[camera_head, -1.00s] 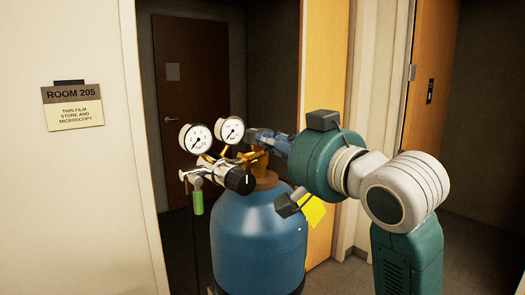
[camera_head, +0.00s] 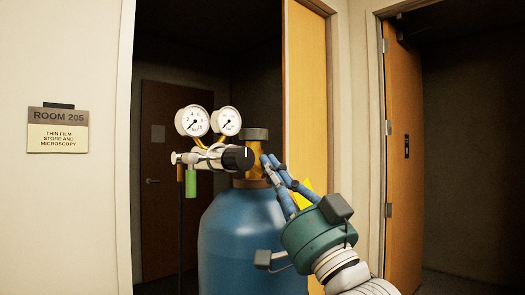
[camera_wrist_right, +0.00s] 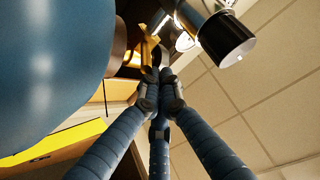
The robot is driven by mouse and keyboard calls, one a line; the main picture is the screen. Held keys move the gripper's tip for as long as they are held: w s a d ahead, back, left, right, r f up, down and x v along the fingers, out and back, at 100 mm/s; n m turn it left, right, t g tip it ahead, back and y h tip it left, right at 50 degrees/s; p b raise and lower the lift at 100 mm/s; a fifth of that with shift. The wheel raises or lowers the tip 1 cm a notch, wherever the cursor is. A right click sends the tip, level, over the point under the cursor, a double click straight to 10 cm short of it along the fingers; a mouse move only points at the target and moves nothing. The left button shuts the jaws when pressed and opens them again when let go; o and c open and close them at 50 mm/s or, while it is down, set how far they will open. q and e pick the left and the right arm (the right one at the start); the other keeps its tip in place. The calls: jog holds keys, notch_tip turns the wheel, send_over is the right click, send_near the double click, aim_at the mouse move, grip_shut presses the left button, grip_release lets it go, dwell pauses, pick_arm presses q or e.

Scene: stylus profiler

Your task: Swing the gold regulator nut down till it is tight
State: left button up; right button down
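A regulator (camera_head: 210,156) with two round gauges and a black knob sits on a blue gas cylinder (camera_head: 240,235). Gold metal (camera_head: 255,160) shows at the valve behind the knob; I cannot clearly separate the nut from the valve body. My right gripper (camera_head: 269,160) comes from the lower right, with its fingertips at the right side of this gold metal. In the wrist view its fingers (camera_wrist_right: 160,85) converge closely below gold parts (camera_wrist_right: 147,48); I see nothing clearly held, and contact with the nut cannot be told. My left gripper is not in view.
The black knob (camera_wrist_right: 226,38) is close to the right of the fingers in the wrist view.

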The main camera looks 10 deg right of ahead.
jog(key=shift+a+f+b, duration=0.1)
jog(key=shift+f+b, duration=0.25)
jog(key=shift+f, duration=0.35)
jog(key=shift+w+f, duration=0.1)
